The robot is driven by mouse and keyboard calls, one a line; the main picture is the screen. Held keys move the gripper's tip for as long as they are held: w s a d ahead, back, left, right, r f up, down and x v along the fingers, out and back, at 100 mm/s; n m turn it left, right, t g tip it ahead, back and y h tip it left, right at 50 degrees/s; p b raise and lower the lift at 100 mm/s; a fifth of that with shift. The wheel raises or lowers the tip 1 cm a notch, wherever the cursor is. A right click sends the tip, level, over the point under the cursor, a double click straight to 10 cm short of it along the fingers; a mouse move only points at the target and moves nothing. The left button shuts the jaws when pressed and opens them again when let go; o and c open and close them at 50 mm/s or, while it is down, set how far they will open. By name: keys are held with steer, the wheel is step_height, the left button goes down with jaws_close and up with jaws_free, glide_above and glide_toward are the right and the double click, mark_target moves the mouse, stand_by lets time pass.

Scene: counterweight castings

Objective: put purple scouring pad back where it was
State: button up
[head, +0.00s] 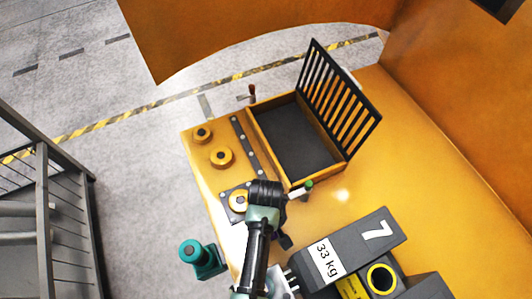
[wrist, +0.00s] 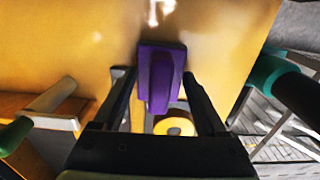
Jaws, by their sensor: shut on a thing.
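The purple scouring pad (wrist: 161,75) is between the two black fingers of my gripper (wrist: 157,80) in the wrist view. The gripper is shut on it, and the pad is over the orange-yellow surface (wrist: 75,35). I cannot tell whether the pad touches that surface. In the head view my gripper (head: 285,240) is near the front of the yellow deck (head: 400,140), just below the open black-lined box (head: 295,140). The pad cannot be made out in the head view, where my arm may hide it.
The box's slatted black lid (head: 340,95) stands open. A green-tipped pale handle (head: 301,190) lies at its near corner, close to my gripper. Round yellow bosses (head: 221,156) line the left edge. A grey 33 kg weight (head: 345,248) stands at the right.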

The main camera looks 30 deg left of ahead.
steer(key=shift+f, duration=0.1)
steer(key=o, duration=1.1)
